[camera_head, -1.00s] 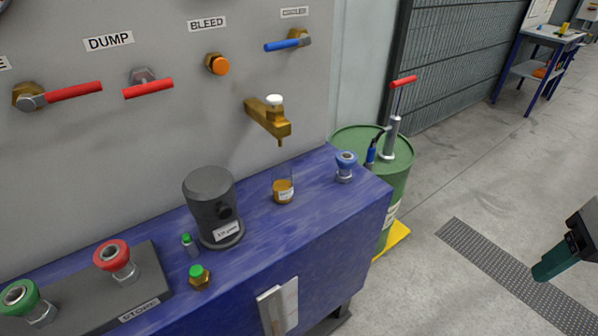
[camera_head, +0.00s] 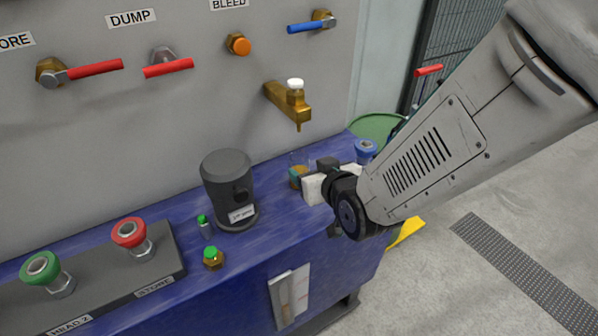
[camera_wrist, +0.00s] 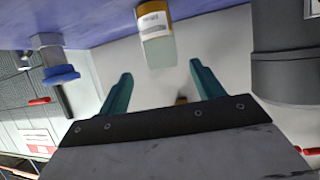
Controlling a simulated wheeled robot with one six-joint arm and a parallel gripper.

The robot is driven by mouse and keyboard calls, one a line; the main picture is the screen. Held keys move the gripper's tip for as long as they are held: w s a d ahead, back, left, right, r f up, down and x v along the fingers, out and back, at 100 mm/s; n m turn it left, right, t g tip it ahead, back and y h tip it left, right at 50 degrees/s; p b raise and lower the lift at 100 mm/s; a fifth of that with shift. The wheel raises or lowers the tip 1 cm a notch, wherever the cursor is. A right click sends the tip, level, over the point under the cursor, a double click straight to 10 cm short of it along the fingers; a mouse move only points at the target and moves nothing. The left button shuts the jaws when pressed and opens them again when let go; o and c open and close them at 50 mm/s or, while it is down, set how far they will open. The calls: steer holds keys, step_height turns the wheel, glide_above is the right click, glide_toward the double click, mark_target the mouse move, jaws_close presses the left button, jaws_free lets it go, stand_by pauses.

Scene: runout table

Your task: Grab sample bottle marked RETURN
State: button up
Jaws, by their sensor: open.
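The sample bottle (camera_wrist: 158,38), clear with amber liquid and a white label, stands on the blue table top under the brass tap. In the wrist view it appears upside down; its label is too small to read surely. My gripper (camera_wrist: 161,70) is open, its two teal fingers apart. The bottle's clear end shows just ahead of the gap between the fingertips, and nothing is held. In the head view my gripper is beside the bottle (camera_head: 301,160) and hides much of it.
A dark grey cylinder (camera_head: 228,185) stands left of the bottle, with a small green-capped vial (camera_head: 205,228) and a green-topped brass fitting (camera_head: 213,261). A blue knob (camera_head: 366,149) is close behind my gripper on the right. The brass tap (camera_head: 290,103) overhangs the bottle.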

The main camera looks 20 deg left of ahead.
mark_target(303, 165)
steer(key=shift+w+a+f, duration=0.15)
steer(key=shift+a+f, duration=0.1)
steer(key=shift+a, duration=0.25)
steer(key=x, duration=0.7)
steer(key=shift+d, duration=0.1)
steer(key=c, duration=1.1)
steer(key=shift+c, duration=0.2)
